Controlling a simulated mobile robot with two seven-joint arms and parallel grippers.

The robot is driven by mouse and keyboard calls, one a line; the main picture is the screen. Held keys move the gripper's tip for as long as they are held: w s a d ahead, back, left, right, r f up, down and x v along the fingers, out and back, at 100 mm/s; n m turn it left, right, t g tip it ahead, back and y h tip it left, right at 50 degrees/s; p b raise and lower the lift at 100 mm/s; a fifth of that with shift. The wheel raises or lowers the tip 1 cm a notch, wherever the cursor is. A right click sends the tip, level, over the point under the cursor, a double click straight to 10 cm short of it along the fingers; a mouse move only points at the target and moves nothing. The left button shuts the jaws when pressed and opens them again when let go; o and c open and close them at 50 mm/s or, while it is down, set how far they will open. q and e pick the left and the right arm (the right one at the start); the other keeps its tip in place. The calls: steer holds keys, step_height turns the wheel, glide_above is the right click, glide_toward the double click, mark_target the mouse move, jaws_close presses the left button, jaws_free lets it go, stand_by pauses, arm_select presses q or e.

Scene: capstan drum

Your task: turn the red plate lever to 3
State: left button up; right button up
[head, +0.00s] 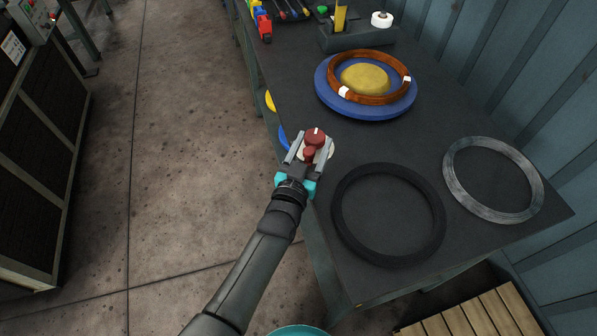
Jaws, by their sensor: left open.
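The red plate lever (315,137) is a small red knob with a short arm, set on a pale round plate (330,150) near the left edge of the dark table. A small white mark shows on top of the knob. My left gripper (312,146) is open, with one finger on each side of the red lever. I cannot tell whether either finger touches it. The fingers and wrist hide much of the plate, and no number can be read. My right gripper is not in view.
A black ring (345,215) and a grey metal ring (451,178) lie on the table to the right. A blue drum with a brown ring (372,101) sits behind. A corrugated wall (540,65) borders the right side.

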arm_select(q)
steer(key=p+v, duration=0.1)
steer(key=v, duration=1.3)
steer(key=shift+p, duration=0.35)
steer(key=shift+d, duration=0.1)
